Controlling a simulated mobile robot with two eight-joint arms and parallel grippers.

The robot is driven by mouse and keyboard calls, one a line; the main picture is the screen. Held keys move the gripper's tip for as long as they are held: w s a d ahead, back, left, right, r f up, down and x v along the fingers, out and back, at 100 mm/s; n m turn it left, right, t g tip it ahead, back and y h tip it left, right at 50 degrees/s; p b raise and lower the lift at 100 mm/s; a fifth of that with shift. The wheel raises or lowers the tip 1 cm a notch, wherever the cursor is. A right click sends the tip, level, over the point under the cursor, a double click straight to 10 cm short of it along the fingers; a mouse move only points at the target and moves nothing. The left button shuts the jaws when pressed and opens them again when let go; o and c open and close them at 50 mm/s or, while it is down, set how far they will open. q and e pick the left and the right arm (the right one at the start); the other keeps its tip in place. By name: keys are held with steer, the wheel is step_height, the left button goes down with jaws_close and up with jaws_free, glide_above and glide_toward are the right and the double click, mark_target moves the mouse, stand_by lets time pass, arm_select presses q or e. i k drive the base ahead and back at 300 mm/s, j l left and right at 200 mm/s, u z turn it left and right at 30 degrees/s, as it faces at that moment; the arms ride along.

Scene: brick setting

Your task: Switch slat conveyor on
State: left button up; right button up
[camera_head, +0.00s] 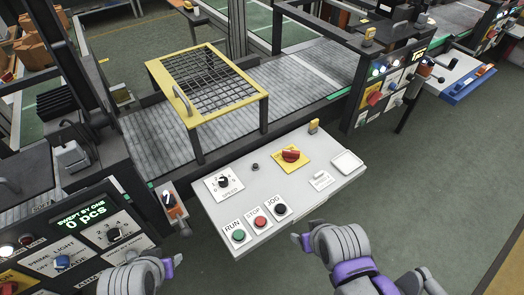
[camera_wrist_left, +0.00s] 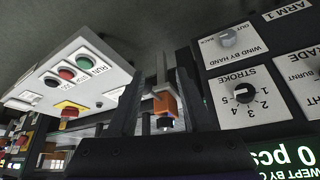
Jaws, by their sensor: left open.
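The slat conveyor (camera_head: 275,85) is a grey slatted belt running diagonally under a yellow-framed mesh guard (camera_head: 206,82). The left wrist view shows RUN (camera_wrist_left: 82,62) and STOP (camera_wrist_left: 67,74) upside down. My left gripper (camera_head: 170,266) is open, left of and below the panel. My right gripper (camera_head: 301,240) is near the panel's front right edge, apart from the buttons; its jaw opening is unclear.
A dark console with a "SWEPT BY ONE 0 pcs" display (camera_head: 82,217) stands at left. An orange-bodied switch box (camera_head: 173,205) sits between it and the panel. The green floor (camera_head: 425,190) there is clear.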

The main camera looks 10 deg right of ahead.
mark_target(290, 156)
steer(key=z, duration=0.7)
steer(key=i+l, duration=0.25)
steer(key=l, duration=0.2)
steer(key=i+l+z, duration=0.1)
steer(key=l, duration=0.3)
steer(key=i+l+z, duration=0.1)
steer(key=i+l, duration=0.25)
